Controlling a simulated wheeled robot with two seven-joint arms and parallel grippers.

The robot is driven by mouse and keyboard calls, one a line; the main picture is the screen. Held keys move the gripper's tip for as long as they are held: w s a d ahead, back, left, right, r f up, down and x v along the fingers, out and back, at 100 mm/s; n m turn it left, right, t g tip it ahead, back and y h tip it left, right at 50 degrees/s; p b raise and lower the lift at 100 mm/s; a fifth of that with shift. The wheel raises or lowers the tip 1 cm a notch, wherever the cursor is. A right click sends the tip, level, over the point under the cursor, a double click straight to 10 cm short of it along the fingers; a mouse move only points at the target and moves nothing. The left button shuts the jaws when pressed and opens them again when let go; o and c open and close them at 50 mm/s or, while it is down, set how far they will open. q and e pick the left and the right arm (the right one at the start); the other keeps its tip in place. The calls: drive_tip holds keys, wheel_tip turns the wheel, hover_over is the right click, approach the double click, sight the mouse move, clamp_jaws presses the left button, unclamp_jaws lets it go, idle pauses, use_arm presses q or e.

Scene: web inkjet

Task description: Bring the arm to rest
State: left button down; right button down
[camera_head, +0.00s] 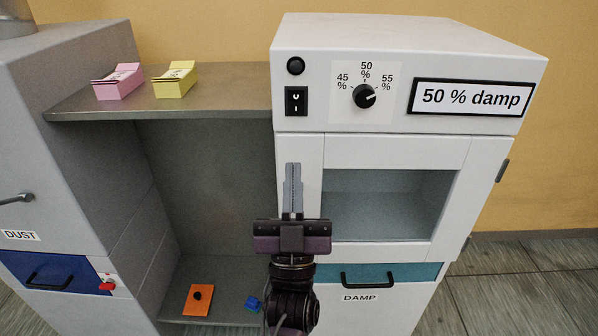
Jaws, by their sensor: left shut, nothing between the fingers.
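My left gripper (293,188) is in the middle of the view, pointing up and away. Its two fingers are together and nothing shows between them. It is in front of the left edge of the white cabinet (405,152), beside the cabinet's window. Whether it touches the cabinet cannot be told. My left arm comes up from the bottom edge below it. My right gripper is not in view.
The cabinet has a dial (364,96), a black switch (296,101) and a damp drawer (380,276). A shelf (210,102) holds a pink box (118,82) and a yellow box (175,80). An orange plate (199,300) and a blue object (253,304) lie below.

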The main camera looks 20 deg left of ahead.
use_arm(q)
drive_tip(key=w+d+f+m+g+h, duration=0.1)
drive_tip(key=w+f+m+g+h, duration=0.25)
drive_tip(key=f, duration=0.95)
drive_tip(key=w+f+m+g+h, duration=0.3)
drive_tip(key=w+f+m+h, duration=0.15)
drive_tip(key=f, duration=0.75)
drive_tip(key=s+a+f+g, duration=0.2)
drive_tip(key=f+g, duration=0.1)
drive_tip(key=f, duration=0.9)
drive_tip(key=s+a+f+g, duration=0.1)
drive_tip(key=s+f+g, duration=0.15)
drive_tip(key=f, duration=0.95)
drive_tip(key=s+a+f+g+p, duration=0.1)
drive_tip(key=s+a+f+g, duration=0.25)
drive_tip(key=s+f, duration=0.45)
drive_tip(key=s+a+f+g, duration=0.1)
drive_tip(key=s+f+g, duration=0.2)
drive_tip(key=s+f, duration=0.3)
drive_tip(key=s+a+f+n+g, duration=0.1)
drive_tip(key=s+f+g, duration=0.3)
drive_tip(key=s, duration=1)
drive_tip(key=s+a+f+n+g, duration=0.1)
drive_tip(key=s+a+f+g, duration=0.1)
drive_tip(key=s+f, duration=0.8)
drive_tip(key=shift+s+a+g, duration=0.15)
drive_tip(key=shift+s+g, duration=0.3)
drive_tip(key=shift+g, duration=0.4)
drive_tip(key=shift+f, duration=0.1)
